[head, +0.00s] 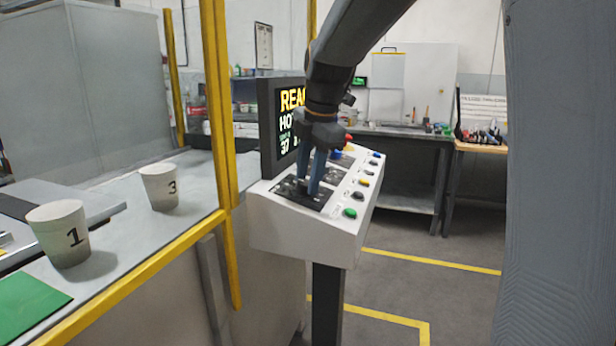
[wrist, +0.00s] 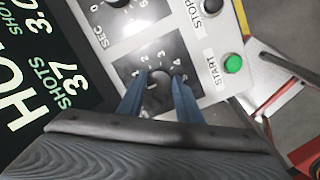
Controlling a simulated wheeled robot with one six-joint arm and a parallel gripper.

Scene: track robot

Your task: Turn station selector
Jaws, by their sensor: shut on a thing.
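The station selector (wrist: 157,87) is a dark round knob on a black plate numbered around it, in the wrist view. My gripper (wrist: 160,88) has its two blue fingers on either side of the knob and is shut on it. In the head view my gripper (head: 312,190) reaches down onto the black plate (head: 288,191) at the near left of the white control panel (head: 290,228). The fingers and my arm hide the knob there. Which number the knob points to cannot be told.
A screen (head: 266,130) stands behind the panel, close to my gripper. Coloured buttons, including a green START button (wrist: 233,64), line the panel's right side. A second dial (wrist: 118,3) sits beyond the selector. Yellow posts (head: 218,100) and cups (head: 160,187) are at the left.

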